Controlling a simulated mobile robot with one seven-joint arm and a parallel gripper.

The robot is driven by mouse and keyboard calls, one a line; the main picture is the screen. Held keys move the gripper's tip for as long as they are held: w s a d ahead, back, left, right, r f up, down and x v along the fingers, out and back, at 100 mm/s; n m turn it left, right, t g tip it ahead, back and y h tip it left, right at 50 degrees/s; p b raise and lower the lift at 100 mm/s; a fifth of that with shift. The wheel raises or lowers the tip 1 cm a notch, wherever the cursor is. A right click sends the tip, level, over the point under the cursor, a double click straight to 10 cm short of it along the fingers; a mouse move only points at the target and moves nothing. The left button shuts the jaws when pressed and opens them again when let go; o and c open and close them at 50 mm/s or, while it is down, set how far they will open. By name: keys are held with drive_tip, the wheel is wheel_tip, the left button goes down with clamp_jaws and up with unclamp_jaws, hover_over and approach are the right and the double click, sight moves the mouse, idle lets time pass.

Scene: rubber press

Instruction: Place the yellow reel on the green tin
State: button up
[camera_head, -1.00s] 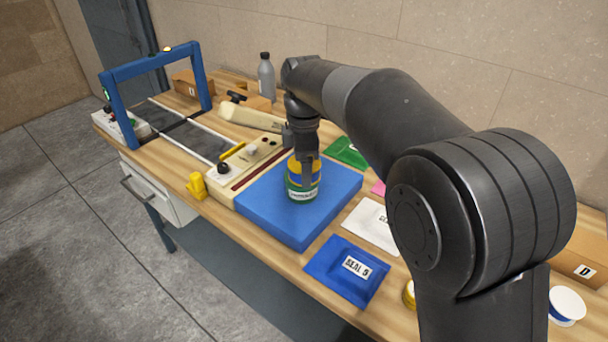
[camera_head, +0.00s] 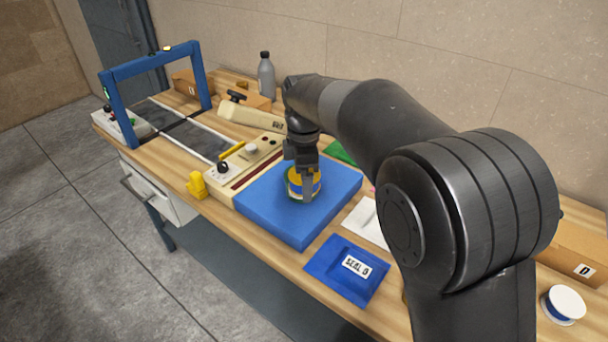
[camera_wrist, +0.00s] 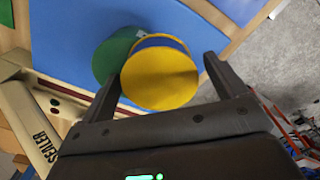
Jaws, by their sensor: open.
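The yellow reel (camera_head: 297,184), with a blue band, is over the blue mat in the head view. The green tin (camera_head: 297,200) shows only as a thin green strip under the reel's lower edge. In the wrist view the yellow reel (camera_wrist: 160,80) shows its round yellow face between my fingers, and the green tin (camera_wrist: 112,55) shows partly behind it, offset to the upper left. My gripper (camera_wrist: 164,68) is open around the reel, with a gap at the right finger. I cannot tell whether the reel sits squarely on the tin.
The blue mat (camera_head: 265,205) has bare room around the stack. A cream control box (camera_head: 232,172) lies left of it. A blue packet (camera_head: 345,270) lies in front, a white packet (camera_head: 368,222) to the right. A white-topped reel (camera_head: 566,302) stands far right.

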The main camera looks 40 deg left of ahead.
wheel_tip(320, 180, up, 12)
drive_tip(key=shift+r, duration=0.2)
idle(0.4)
drive_tip(key=w+d+r+m+t+y, duration=0.15)
drive_tip(key=d+m, duration=0.45)
drive_tip(key=d, duration=0.8)
drive_tip(key=w+d+r+m+t, duration=0.1)
drive_tip(key=w+d+r+m, duration=0.35)
drive_tip(key=d, duration=1.05)
drive_tip(key=s+d+f+m+t, duration=0.1)
drive_tip(key=s+d+f+m, duration=0.4)
drive_tip(key=s+d+m, duration=0.3)
drive_tip(key=s+d+f+m+t+h, duration=0.1)
drive_tip(key=s+d+f+m, duration=0.5)
drive_tip(key=d, duration=0.8)
drive_tip(key=s+m+t, duration=0.1)
drive_tip(key=s+m, duration=0.1)
drive_tip(key=s, duration=0.1)
drive_tip(key=shift+d, duration=0.3)
drive_tip(key=shift+o, duration=0.4)
drive_tip(key=shift+m+h, duration=0.25)
